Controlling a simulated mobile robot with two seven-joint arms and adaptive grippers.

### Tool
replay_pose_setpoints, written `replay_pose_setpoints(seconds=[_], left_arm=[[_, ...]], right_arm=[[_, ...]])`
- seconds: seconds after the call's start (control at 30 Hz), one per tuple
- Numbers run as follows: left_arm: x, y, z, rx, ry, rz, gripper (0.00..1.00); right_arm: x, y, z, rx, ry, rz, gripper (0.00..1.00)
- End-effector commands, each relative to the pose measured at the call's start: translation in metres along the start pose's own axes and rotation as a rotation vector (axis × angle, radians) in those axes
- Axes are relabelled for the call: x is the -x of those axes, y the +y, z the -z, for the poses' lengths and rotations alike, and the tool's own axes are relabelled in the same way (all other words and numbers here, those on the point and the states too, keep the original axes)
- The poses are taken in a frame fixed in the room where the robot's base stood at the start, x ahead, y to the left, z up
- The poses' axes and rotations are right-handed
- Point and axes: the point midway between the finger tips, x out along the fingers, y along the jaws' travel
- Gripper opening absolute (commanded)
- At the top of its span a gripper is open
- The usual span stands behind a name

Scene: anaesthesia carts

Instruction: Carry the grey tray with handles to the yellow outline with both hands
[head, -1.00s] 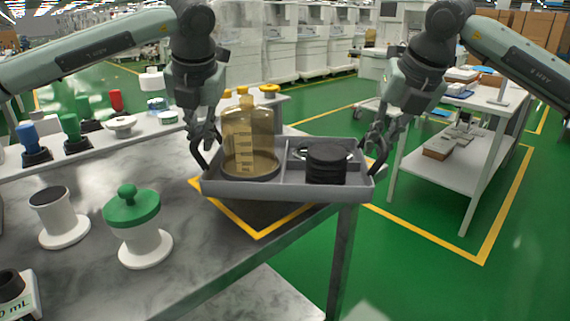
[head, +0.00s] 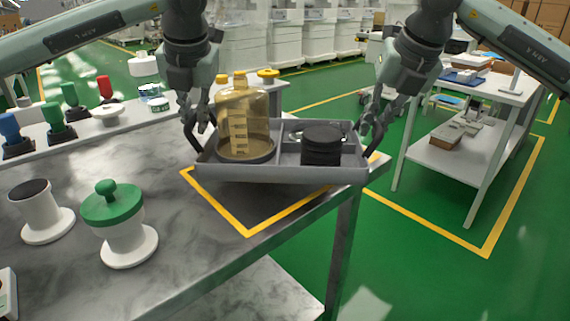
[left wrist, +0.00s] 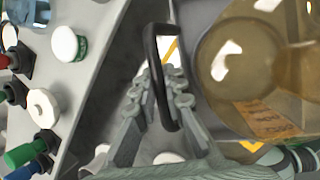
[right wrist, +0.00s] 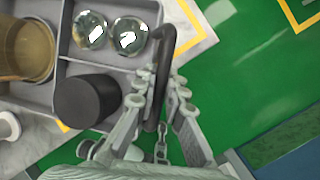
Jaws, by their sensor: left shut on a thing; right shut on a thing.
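The grey tray (head: 282,173) with black loop handles is held above the yellow outline (head: 248,233) at the grey table's right end. It covers part of the outline. An amber bottle (head: 238,125) stands in the tray's left compartment. A black cylinder (head: 321,145) stands in the right one, with two shiny round balls (right wrist: 109,33) behind it. My left gripper (head: 197,121) is shut on the left handle (left wrist: 160,78). My right gripper (head: 369,124) is shut on the right handle (right wrist: 161,77). The tray looks about level.
A green-lidded white spool (head: 119,222) and a dark-topped spool (head: 41,211) stand on the table (head: 150,168) at the left. Bottles and coloured knobs line the back ledge. A white cart (head: 450,172) stands at the right across a green floor gap.

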Motion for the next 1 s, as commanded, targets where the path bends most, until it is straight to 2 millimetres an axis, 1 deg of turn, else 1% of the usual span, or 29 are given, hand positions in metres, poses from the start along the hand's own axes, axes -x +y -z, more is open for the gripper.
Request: replay_pose_setpoints(seconds=[0.27, 0.83, 0.87, 1.0], left_arm=[[-0.011, -0.001, 0.004, 0.004, -0.002, -0.003, 0.00], [-0.046, -0.009, 0.019, 0.004, -0.002, -0.003, 0.00], [-0.043, -0.008, 0.018, 0.003, 0.000, -0.003, 0.14], [-0.043, -0.008, 0.018, 0.002, 0.001, -0.002, 0.31]], right_arm=[[-0.010, -0.004, 0.004, -0.002, -0.003, 0.002, 0.00], [-0.046, -0.011, 0.018, -0.003, -0.003, 0.002, 0.00], [-0.043, -0.011, 0.017, -0.003, -0.001, 0.003, 0.14], [-0.043, -0.010, 0.017, -0.002, 0.000, 0.003, 0.31]])
